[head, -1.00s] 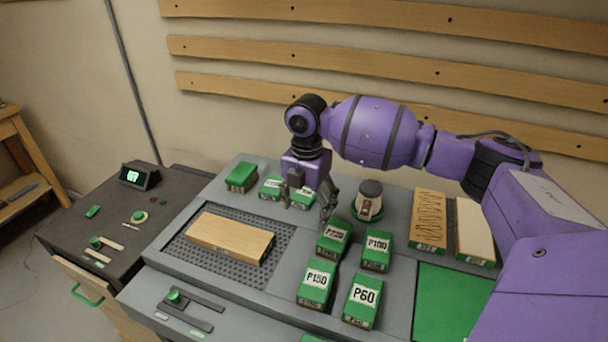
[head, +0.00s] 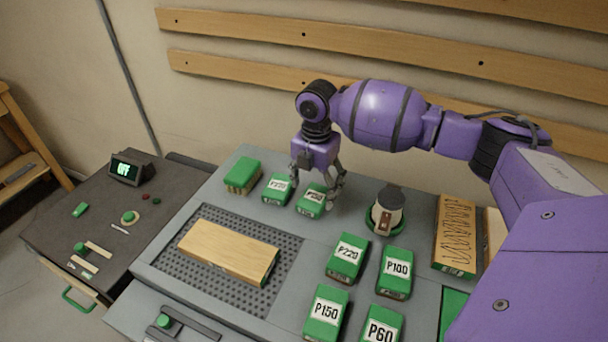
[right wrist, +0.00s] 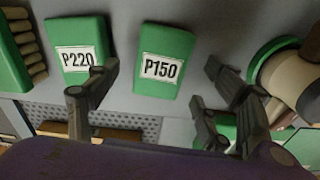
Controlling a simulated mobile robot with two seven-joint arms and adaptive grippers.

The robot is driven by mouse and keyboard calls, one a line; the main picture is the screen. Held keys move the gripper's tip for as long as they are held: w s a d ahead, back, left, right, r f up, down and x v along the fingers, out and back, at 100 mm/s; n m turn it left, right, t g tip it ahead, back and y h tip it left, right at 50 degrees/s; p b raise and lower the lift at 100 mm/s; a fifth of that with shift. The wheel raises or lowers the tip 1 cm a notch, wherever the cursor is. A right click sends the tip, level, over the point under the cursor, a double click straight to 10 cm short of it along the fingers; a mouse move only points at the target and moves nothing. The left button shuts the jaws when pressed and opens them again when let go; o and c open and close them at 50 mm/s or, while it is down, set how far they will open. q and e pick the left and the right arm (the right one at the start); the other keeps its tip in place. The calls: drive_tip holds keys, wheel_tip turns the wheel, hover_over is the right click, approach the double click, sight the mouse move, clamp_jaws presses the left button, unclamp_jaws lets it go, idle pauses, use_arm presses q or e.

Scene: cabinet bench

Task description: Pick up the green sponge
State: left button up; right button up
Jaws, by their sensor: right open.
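No single block is marked as the sponge. A plain green block (head: 242,175) with a brown lower part sits at the back left; its ribbed tan side shows in the right wrist view (right wrist: 14,65). Beside it are green blocks labelled P220 (head: 277,188) and P150 (head: 311,200). My right gripper (head: 318,187) is open and empty, just above and behind the back P150 block. In the right wrist view, that P150 block (right wrist: 163,62) lies between the open fingers (right wrist: 160,78), and P220 (right wrist: 78,58) is left of it. My left gripper is out of view.
A wooden board (head: 229,252) lies on a perforated mat (head: 190,277). Labelled blocks P220 (head: 346,258), P100 (head: 395,272), P150 (head: 326,312) and P60 (head: 381,328) stand in front. A round-based white holder (head: 387,212) is close right of the gripper.

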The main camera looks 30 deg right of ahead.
sight(315, 196)
wheel_tip(315, 196, down, 3)
drive_tip(key=shift+d+f, duration=0.1)
drive_tip(key=shift+f, duration=0.1)
drive_tip(key=c, duration=1.1)
drive_tip(key=shift+o, duration=0.2)
